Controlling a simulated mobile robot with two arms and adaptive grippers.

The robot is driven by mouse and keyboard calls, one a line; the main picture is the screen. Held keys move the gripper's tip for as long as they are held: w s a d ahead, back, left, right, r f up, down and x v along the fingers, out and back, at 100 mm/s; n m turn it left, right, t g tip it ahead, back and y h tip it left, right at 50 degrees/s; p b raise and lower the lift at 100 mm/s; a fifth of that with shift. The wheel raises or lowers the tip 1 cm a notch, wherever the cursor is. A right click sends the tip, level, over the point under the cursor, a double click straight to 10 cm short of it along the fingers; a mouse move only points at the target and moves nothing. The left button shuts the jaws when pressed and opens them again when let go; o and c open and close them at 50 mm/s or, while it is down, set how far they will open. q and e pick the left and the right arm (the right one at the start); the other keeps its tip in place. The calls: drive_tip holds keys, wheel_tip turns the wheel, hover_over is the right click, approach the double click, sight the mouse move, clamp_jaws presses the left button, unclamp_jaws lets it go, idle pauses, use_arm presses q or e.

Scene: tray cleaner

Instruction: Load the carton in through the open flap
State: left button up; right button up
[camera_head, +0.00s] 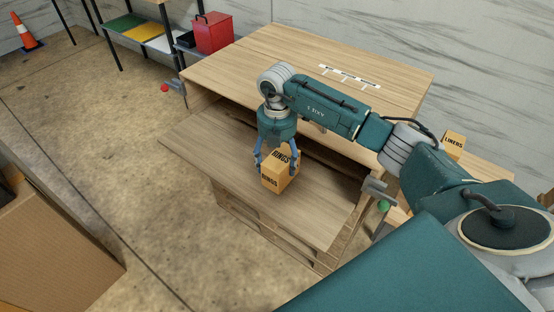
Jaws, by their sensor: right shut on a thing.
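A small cardboard-coloured carton (280,175) marked "RINGS" is at the wooden cabinet's opening, over the lowered flap (210,155). My right gripper (275,162) points down and is shut on the carton, with its blue fingers on either side. I cannot tell whether the carton's base touches the flap. The flap hangs open and forms a sloping or flat board in front of the dark opening (345,180). My arm hides part of the opening. My left gripper is not in view.
A carton marked "LINERS" (453,144) stands to the right of the cabinet. Metal latches with a red knob (165,88) and a green knob (384,206) stick out at its sides. A red box (212,33) sits on a shelf behind. A large box (60,240) is at lower left.

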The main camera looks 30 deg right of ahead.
wheel_tip(320, 180, down, 5)
drive_tip(key=b, duration=0.3)
drive_tip(key=shift+f+b, duration=0.2)
drive_tip(key=shift+b, duration=0.1)
drive_tip(key=o, duration=1.6)
drive_tip(key=shift+c, duration=0.2)
wheel_tip(320, 180, up, 12)
